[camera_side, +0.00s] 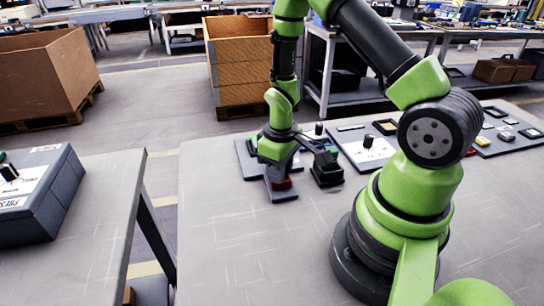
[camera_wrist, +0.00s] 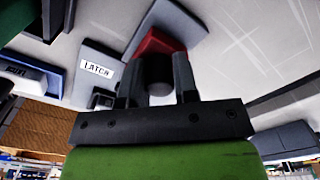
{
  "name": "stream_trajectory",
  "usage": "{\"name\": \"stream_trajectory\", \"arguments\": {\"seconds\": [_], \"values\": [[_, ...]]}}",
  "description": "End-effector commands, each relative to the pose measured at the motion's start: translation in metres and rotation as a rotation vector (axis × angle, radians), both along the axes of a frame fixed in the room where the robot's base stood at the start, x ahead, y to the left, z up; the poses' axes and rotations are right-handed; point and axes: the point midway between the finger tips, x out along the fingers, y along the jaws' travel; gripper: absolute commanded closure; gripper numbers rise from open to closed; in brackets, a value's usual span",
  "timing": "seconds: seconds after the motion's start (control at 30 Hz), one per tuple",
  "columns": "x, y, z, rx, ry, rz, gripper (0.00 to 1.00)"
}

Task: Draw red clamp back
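The red clamp (camera_wrist: 157,42) lies on a grey base, with a black round knob (camera_wrist: 157,70) on its near side in the wrist view. The two dark fingers of my gripper (camera_wrist: 158,78) stand on either side of this knob, with no clear gap at either side. In the side view my gripper (camera_side: 277,172) points down over the grey base, and only a bit of the red clamp (camera_side: 283,184) shows beneath it. My wrist hides the rest of the clamp there.
A grey plate labelled LATCH (camera_wrist: 97,68) lies left of the clamp in the wrist view. A dark block (camera_side: 326,170) stands right of my gripper in the side view. Panels with knobs and buttons (camera_side: 368,147) lie farther right. The table front (camera_side: 250,250) is clear.

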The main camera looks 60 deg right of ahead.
Motion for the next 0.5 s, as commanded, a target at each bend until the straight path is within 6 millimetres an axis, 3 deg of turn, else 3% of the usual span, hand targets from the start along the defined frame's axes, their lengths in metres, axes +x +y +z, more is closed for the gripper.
{"name": "stream_trajectory", "arguments": {"seconds": [0.17, 0.23, 0.5], "values": [[-0.006, 0.003, -0.003, 0.008, 0.024, -0.004, 0.53], [-0.006, 0.003, -0.001, 0.007, 0.023, -0.003, 0.45], [-0.003, 0.001, 0.027, 0.003, 0.010, -0.002, 0.45]]}}
